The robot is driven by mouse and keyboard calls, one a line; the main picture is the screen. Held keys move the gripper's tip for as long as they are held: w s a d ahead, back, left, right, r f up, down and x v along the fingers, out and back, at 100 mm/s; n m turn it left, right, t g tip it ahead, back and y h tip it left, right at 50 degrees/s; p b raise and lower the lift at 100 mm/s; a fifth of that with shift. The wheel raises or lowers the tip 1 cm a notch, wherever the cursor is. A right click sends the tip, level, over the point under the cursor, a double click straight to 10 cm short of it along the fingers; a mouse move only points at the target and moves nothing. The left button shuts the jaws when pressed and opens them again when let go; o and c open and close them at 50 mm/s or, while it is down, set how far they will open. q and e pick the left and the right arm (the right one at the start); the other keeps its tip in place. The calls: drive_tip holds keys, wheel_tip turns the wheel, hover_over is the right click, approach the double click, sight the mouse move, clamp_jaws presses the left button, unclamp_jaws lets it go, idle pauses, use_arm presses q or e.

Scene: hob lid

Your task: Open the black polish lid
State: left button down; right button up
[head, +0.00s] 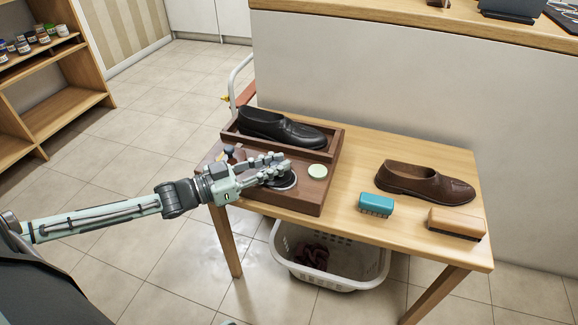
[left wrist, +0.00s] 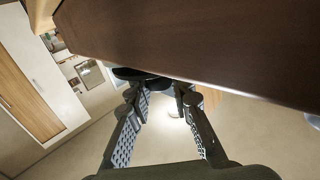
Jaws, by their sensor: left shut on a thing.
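In the head view the black polish tin with its round black lid (head: 286,183) is at the front part of the wooden tray, partly hidden by my left gripper. A pale rim shows along its edge. My left gripper (head: 278,166) reaches in from the left, low over the tray, and is shut on the lid. In the left wrist view the fingers of my left gripper (left wrist: 166,90) meet a dark flat piece (left wrist: 135,73) beneath a brown wooden surface. Whether the lid is still seated on its tin cannot be told. My right gripper is not in view.
The wooden tray (head: 311,199) also holds a black shoe (head: 280,129), a pale green round tin (head: 318,171) and small bottles. A brown shoe (head: 425,182), a teal brush (head: 376,205) and a wooden brush (head: 456,223) stand right. The table (head: 340,205) is clear between.

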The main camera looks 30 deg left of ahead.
use_arm(q)
drive_tip(key=shift+a, duration=0.25)
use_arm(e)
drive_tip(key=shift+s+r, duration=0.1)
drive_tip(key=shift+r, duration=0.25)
use_arm(q)
drive_tip(key=c, duration=1.4)
unclamp_jaws()
drive_tip(key=shift+o, duration=0.2)
drive_tip(key=v, duration=1.2)
drive_tip(key=shift+a, duration=0.1)
